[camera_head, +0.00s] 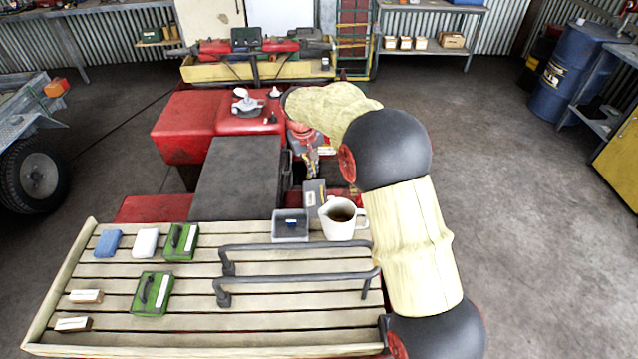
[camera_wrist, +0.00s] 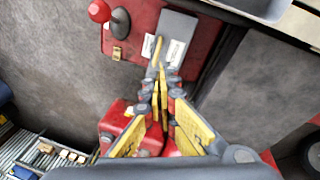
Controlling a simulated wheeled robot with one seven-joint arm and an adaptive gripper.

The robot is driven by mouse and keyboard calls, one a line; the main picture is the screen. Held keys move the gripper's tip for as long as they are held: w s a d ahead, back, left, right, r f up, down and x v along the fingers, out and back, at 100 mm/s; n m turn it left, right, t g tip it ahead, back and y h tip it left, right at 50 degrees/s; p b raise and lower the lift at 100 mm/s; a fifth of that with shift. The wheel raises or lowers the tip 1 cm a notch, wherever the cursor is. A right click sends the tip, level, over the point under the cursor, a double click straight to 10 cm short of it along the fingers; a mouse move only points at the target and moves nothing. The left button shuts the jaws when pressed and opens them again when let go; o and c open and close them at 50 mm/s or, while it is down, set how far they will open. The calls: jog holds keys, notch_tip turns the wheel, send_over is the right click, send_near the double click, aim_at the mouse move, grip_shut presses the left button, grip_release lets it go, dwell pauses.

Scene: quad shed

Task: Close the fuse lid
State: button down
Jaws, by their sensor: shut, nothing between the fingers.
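A grey fuse box with a flat lid (camera_wrist: 180,28) and white labels sits on a red panel (camera_wrist: 218,18) at the top of the wrist view. It also shows in the head view as a small grey box (camera_head: 315,190) behind the white mug. I cannot tell how far the lid stands open. My gripper (camera_wrist: 160,75) is shut and empty, its yellow-padded fingertips together just below the labels. I cannot tell whether they touch the box. In the head view my gripper (camera_head: 312,168) is small and partly hidden by my arm.
A white mug (camera_head: 338,222) and a grey tray (camera_head: 290,226) stand on the slatted rack (camera_head: 200,322), near the box. Bent grey bars, green cases and small boxes lie on the rack. A red-knobbed lever (camera_wrist: 99,11) rises left of the box. Open floor lies to the right.

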jog(key=w+m, duration=0.1)
jog(key=m, duration=0.1)
jog(key=m+b, duration=0.2)
send_over(321, 188)
jog(key=s+a, duration=0.1)
jog(key=shift+t, duration=0.4)
notch_tip(321, 188, down, 11)
jog(key=shift+f, duration=0.1)
jog(key=shift+d+f, duration=0.3)
jog(key=shift+f, duration=0.5)
jog(key=shift+d, duration=0.1)
jog(key=shift+d+f+b, duration=0.4)
jog(key=shift+d+f, duration=0.3)
jog(key=shift+d, duration=0.05)
